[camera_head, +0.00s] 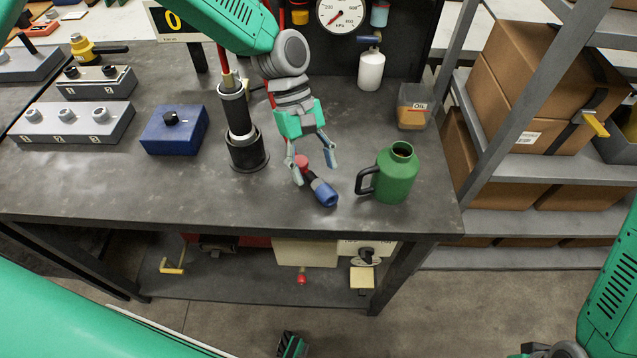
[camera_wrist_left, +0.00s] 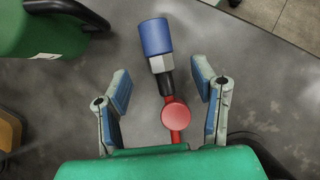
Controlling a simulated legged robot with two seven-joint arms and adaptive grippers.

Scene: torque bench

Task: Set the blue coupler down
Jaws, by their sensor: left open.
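The blue coupler (camera_head: 324,192) lies on the dark bench top, with a blue end, a silver collar and a red end. In the wrist view the coupler (camera_wrist_left: 156,38) points away from my palm, and its red round part (camera_wrist_left: 175,117) is closest to me. My left gripper (camera_head: 315,173) is open above the bench, with its fingers on either side of the coupler. In the wrist view both fingers of my left gripper (camera_wrist_left: 162,78) stand clear of it with gaps on each side.
A green jug (camera_head: 397,175) stands close right of the coupler, and a black-based cylinder (camera_head: 246,150) stands to the left. A blue box (camera_head: 174,130) is farther left. An oil container (camera_head: 412,108) and white bottle (camera_head: 370,70) are behind. The bench's front edge is near.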

